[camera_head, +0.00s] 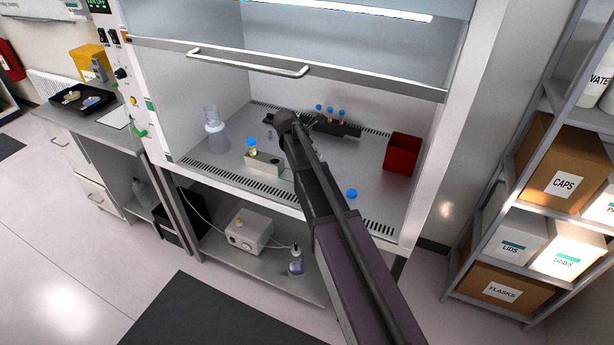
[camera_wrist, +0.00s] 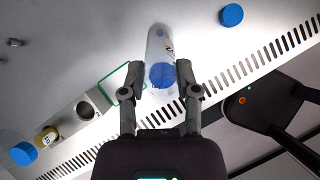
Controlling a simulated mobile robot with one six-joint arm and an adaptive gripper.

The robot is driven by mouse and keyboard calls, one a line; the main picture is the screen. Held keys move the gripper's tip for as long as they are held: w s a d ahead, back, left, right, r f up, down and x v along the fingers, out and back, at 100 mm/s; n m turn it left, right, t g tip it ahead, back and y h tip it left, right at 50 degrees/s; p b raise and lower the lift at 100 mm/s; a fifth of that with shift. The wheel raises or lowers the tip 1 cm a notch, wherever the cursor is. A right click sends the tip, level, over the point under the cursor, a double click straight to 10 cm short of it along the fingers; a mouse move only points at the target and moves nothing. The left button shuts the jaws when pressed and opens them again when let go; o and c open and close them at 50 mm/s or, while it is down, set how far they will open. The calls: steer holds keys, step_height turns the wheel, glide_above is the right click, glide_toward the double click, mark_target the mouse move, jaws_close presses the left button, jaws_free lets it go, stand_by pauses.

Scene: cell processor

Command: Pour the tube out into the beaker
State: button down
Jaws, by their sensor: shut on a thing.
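My gripper (camera_wrist: 160,75) is shut on a clear tube (camera_wrist: 158,42) in the wrist view. The tube has dark marks on its side and blue at its near end. In the head view my arm hides the gripper and tube. A loose blue cap lies on the hood deck, in the wrist view (camera_wrist: 231,15) and right of my arm in the head view (camera_head: 351,194). A clear vessel with a wide base, perhaps the beaker (camera_head: 214,137), stands at the left of the deck, away from my arm.
A pale holder block (camera_head: 262,168) bears a blue-capped yellow tube (camera_head: 252,148) and has an empty hole (camera_wrist: 86,110). A green outline (camera_wrist: 112,76) marks the deck. A rack (camera_head: 337,128) with several blue-capped tubes and a red bin (camera_head: 403,154) stand behind. The raised sash (camera_head: 360,78) crosses above.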

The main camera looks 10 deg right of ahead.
steer(key=shift+r+g+y+p, duration=0.3)
steer(key=shift+r+y+p, duration=0.4)
steer(key=shift+r+p, duration=0.55)
steer(key=shift+f, duration=0.15)
steer(key=shift+y+p, duration=0.35)
steer(key=shift+y, duration=0.05)
steer(key=shift+g+y+p, duration=0.5)
steer(key=shift+y+p, duration=0.05)
steer(key=shift+y, duration=0.25)
steer(key=shift+s+a+g+y, duration=0.15)
steer(key=shift+g+y, duration=0.35)
steer(key=shift+y, duration=0.6)
step_height(320, 180, up, 5)
steer(key=p, duration=0.5)
